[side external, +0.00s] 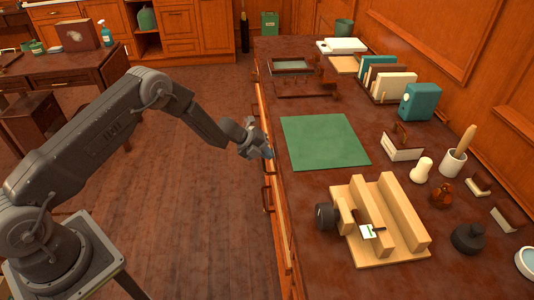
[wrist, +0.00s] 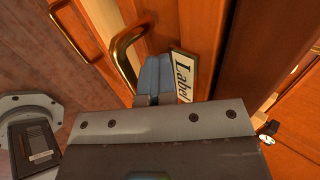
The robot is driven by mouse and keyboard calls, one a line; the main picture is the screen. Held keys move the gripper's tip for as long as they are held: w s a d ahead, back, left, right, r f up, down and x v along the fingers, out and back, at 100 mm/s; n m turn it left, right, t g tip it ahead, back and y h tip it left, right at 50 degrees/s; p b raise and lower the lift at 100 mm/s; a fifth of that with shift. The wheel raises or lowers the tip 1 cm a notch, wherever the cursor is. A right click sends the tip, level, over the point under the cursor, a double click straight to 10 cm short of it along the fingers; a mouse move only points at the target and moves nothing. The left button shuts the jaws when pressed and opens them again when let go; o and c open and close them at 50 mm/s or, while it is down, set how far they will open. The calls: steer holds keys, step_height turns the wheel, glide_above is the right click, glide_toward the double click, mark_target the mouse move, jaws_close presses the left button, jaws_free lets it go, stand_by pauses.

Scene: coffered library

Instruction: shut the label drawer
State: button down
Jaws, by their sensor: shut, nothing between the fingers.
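The label drawer (wrist: 205,35) has an orange-brown wooden front with a curved brass handle (wrist: 125,55) and a white plate (wrist: 183,76) whose visible letters read "Label". My gripper (wrist: 155,65) is shut and empty. Its blue-grey fingertips are against or very close to the drawer front, between the handle and the plate; I cannot tell if they touch. In the side view my gripper (side external: 267,152) is at the desk's front side, just below the top's edge. My gripper and the desk edge hide much of the drawer there, so how far it stands out is unclear.
The dark desk top (side external: 300,195) holds a green mat (side external: 323,141), a wooden stand (side external: 378,220) and several books (side external: 388,80). Other handles line the desk's front, including one (wrist: 75,25) at the wrist view's upper left. Bare floor (side external: 190,180) lies left of the desk.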

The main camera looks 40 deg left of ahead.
steer(key=v, duration=0.9)
steer(key=s+d+r+m+g, duration=0.1)
steer(key=s+d+r+m, duration=0.25)
steer(key=r+m, duration=0.4)
steer(key=s+d+r+m, duration=0.2)
steer(key=s+r+m, duration=0.35)
steer(key=r, duration=0.25)
steer(key=s+d+r+m+g, duration=0.1)
steer(key=s+d+r+m, duration=0.2)
steer(key=r+m, duration=0.45)
steer(key=s+r+m+y, duration=0.2)
steer(key=s+m+y, duration=0.1)
steer(key=s+m, duration=0.9)
steer(key=s+a+r+m+t+y, duration=0.1)
steer(key=s+r+m+y, duration=0.2)
steer(key=s+m, duration=0.9)
steer(key=shift+s+a+r+y, duration=0.25)
steer(key=shift+s+a+y, duration=0.05)
steer(key=shift+m, duration=0.25)
